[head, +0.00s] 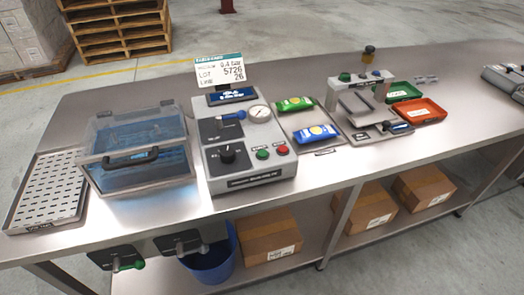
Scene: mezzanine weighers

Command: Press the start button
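A grey control box (222,180) stands on the steel bench. Its front right corner carries a green button (263,154) and, just right of it, a red button (282,149). Their labels are too small to read, so I cannot tell which is marked start. A black knob (227,153), a blue-handled lever (233,116) and a round gauge (260,113) share its top. A second unit (362,84) at the back right carries a green knob or button (345,77). No gripper shows in the picture, and nothing touches the buttons.
A clear-lidded tank (137,125) with blue contents stands left of the box, beside a slotted tray (50,192). A sign (219,71) rises behind the box. Dark fittings (115,256) hang under the front edge.

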